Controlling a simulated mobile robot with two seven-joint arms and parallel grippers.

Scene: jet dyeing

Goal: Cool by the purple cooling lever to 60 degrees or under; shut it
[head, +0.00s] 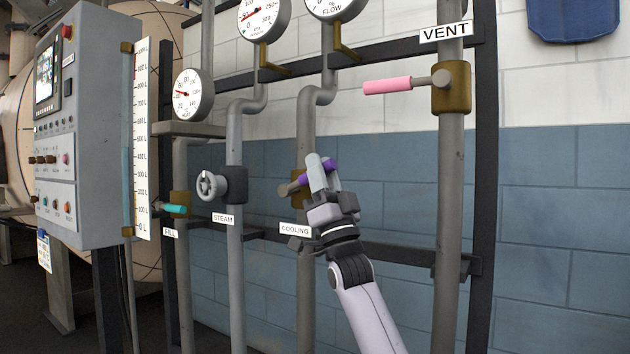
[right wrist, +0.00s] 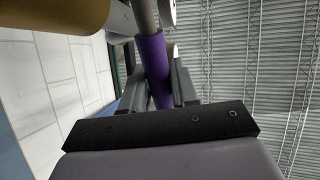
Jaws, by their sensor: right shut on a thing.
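The purple cooling lever (head: 331,165) is on the brass valve of the cooling pipe, above the COOLING label (head: 295,230). Its sleeve is largely hidden by my right gripper (head: 319,172), which is shut on it. In the right wrist view the purple sleeve (right wrist: 153,60) lies between the fingers of my right gripper (right wrist: 162,75). The lever points sideways across the pipe, slightly up to the right. The temperature gauge (head: 193,95) at the left has a red needle; its exact reading is too small to tell. My left gripper is not in view.
A pink vent lever (head: 388,86) sticks out left at the upper right. The grey steam handwheel (head: 207,186) and teal fill lever (head: 174,209) are to the left. A control cabinet (head: 88,120) stands farther left. Dark rack rails run behind the pipes.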

